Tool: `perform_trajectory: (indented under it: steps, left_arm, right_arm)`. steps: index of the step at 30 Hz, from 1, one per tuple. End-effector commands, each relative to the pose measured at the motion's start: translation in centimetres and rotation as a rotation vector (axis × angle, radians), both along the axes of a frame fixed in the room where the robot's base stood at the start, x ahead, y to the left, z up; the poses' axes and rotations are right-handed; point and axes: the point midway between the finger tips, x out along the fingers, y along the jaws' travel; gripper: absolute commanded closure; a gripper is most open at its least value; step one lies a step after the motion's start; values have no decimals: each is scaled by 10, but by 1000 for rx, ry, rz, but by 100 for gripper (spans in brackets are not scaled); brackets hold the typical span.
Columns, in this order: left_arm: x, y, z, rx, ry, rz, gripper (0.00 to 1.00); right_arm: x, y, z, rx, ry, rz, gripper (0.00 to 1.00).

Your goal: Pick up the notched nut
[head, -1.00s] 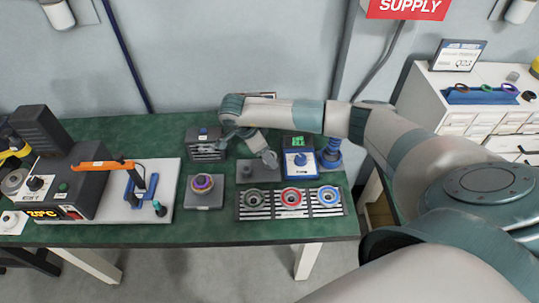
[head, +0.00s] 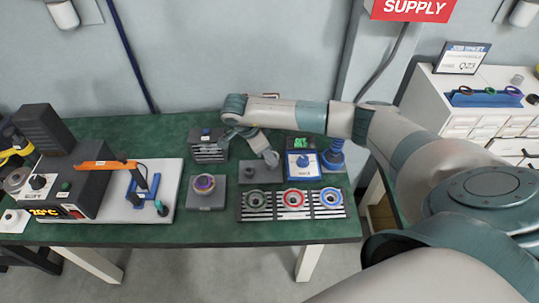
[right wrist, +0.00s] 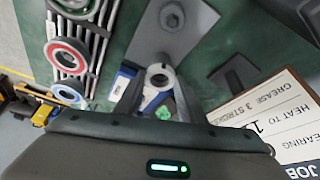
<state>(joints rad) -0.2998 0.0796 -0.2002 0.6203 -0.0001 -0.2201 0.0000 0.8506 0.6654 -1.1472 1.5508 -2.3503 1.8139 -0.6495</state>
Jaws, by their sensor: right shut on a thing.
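The notched nut (right wrist: 160,76) is a small pale grey ring with a dark hole, seen in the right wrist view. My right gripper (right wrist: 157,84) is shut on it, with the nut at its fingertips. In the head view my right gripper (head: 270,158) is by the grey plate (head: 258,178) at the middle of the bench. The nut is too small and too hidden to make out there. My left gripper is in neither current view.
Right of the gripper stand a blue box (head: 300,170) and a blue pump-like device (head: 333,156). A block with a purple-ringed part (head: 204,185) stands left.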

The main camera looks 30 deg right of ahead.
Motion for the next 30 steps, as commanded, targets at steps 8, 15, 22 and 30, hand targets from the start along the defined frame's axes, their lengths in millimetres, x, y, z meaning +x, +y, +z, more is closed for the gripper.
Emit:
perform_trajectory:
  steps: [8, 15, 22, 30]
  left_arm:
    - [-1, 0, -21, 0, 1, 0, 63]
    - [-1, 0, -35, 0, 1, 0, 63]
    - [-1, 0, -47, 0, 1, 0, 63]
    - [-1, 0, -52, 0, 1, 0, 63]
  right_arm:
    - [2, -1, 27, 0, -5, 0, 90]
    - [-27, -8, 51, -1, -1, 2, 90]
    - [-64, -18, 76, -3, -3, 2, 90]
    - [-101, -27, 99, -2, -2, 1, 90]
